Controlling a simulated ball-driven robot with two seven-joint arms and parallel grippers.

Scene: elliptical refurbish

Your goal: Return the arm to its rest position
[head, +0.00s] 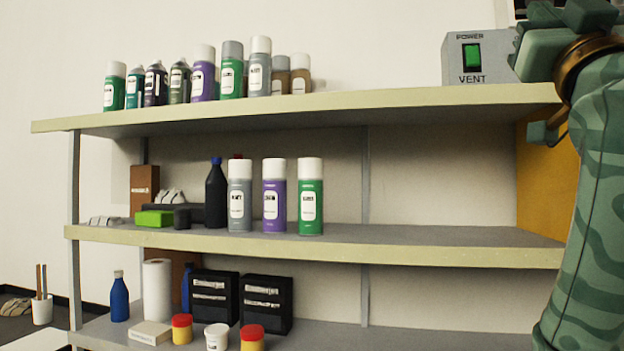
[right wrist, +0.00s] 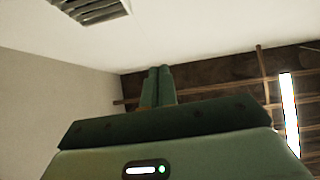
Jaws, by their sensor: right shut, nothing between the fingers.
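My right arm (head: 600,170), green with a camouflage pattern, rises along the right edge of the head view. Its wrist end is at the top right, in front of the shelf's right end and close beside the grey vent box in the picture. In the right wrist view my right gripper (right wrist: 157,70) has its two green fingers together, with nothing between them. They point up towards the ceiling. My left arm and gripper are not in view.
A shelf unit (head: 300,245) holds several spray cans, bottles, jars and black bins. A vent box (head: 460,65) with a green power switch stands on the top shelf at right. The middle shelf's right half is clear. The wrist view shows a ceiling lamp (right wrist: 289,110).

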